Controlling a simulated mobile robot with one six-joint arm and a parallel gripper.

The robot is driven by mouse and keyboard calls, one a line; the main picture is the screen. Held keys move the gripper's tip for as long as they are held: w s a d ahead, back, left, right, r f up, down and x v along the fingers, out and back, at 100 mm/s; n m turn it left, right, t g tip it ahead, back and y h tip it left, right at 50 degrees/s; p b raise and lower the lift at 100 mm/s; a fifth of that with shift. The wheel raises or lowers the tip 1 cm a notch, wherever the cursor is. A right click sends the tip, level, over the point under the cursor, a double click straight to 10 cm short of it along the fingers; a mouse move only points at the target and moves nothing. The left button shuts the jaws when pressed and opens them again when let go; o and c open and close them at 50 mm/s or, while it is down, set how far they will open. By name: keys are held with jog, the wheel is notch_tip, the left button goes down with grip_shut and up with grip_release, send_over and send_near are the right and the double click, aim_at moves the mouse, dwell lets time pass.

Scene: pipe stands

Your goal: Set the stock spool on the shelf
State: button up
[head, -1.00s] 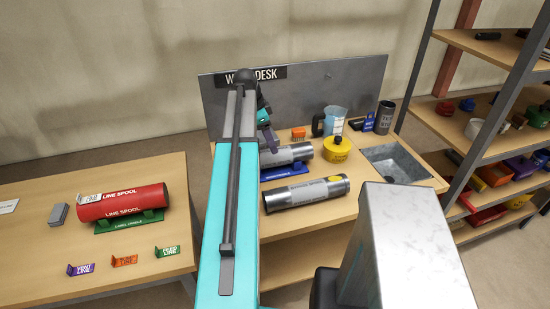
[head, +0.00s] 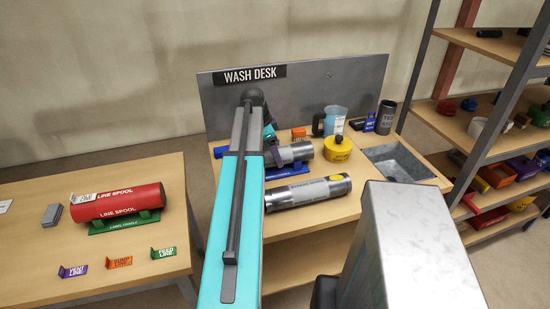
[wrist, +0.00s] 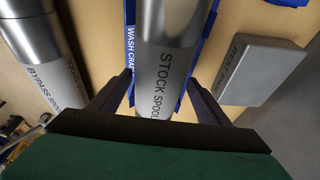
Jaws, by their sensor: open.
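The stock spool (head: 297,152), a grey metal cylinder, lies on the blue wash cradle (head: 296,172) on the wash desk. My arm hides its left part in the head view. In the wrist view, the stock spool (wrist: 168,62) runs between the two dark fingers of my open gripper (wrist: 161,80), one on each side. I cannot tell whether the fingers touch it. The blue cradle (wrist: 128,58) shows along its sides. The shelf (head: 478,133) is a multi-tier rack at the right, holding several fittings and bins.
The bypass spool (head: 310,192) lies in front of the cradle. A grey block (wrist: 258,70) sits right of the spool in the wrist view. A yellow pot (head: 337,148), jug (head: 335,120) and basin (head: 398,163) stand nearby. A red line spool (head: 118,203) lies on the left table.

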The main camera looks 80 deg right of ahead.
dwell(0.8)
jog(key=c, duration=0.4)
jog(key=shift+c, duration=0.2)
jog(key=c, duration=1)
jog(key=shift+r, duration=0.1)
jog(key=shift+s+r+p, duration=0.25)
jog(key=shift+r+p, duration=0.1)
jog(key=shift+r, duration=0.1)
jog(key=shift+r, duration=0.35)
jog(key=shift+r+p, duration=1.95)
jog(key=shift+r, duration=1.25)
